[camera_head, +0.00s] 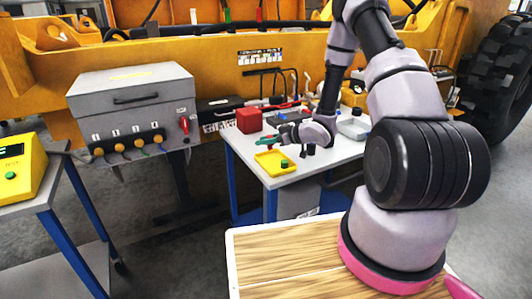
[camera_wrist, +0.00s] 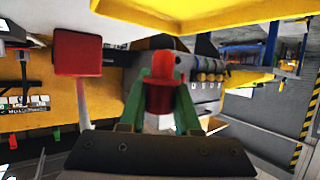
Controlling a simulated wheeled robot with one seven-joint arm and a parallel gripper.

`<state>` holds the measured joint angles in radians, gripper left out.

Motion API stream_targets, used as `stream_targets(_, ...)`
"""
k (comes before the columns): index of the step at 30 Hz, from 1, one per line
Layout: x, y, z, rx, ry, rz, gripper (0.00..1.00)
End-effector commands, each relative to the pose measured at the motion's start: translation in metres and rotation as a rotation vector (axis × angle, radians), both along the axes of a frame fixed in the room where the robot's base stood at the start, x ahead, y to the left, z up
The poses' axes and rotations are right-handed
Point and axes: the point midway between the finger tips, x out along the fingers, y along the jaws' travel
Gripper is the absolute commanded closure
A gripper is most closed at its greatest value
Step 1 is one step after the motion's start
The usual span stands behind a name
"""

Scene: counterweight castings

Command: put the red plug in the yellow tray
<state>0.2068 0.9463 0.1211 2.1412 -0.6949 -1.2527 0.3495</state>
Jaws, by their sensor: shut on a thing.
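My gripper (camera_head: 265,142) has green fingers and points left over the white worktable. In the wrist view its fingers (camera_wrist: 162,95) are shut on the red plug (camera_wrist: 163,68), which sits between the tips. The yellow tray (camera_head: 261,157) lies at the table's near left corner. My gripper is above the tray's far side, with the plug held clear of the tray as far as I can tell. A small green piece (camera_head: 285,163) is in the tray. In the wrist view a yellow surface (camera_wrist: 210,16), probably the tray, spans the top.
A red box (camera_head: 249,120) stands behind my gripper; it also shows in the wrist view (camera_wrist: 78,53). A grey case with knobs (camera_head: 130,95) stands left of the table. A grey bin (camera_head: 354,128) and small dark parts are to the right. The yellow machine frame (camera_head: 220,65) is behind.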

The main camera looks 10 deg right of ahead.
Motion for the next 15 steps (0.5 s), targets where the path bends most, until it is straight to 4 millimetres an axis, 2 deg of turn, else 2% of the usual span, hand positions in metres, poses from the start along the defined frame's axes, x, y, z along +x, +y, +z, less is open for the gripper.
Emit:
stream_targets(9,-0.001,0.000,-0.040,0.000,0.002,0.001,1.00)
stream_targets(15,0.000,0.000,-0.043,-0.001,-0.001,-0.001,1.00)
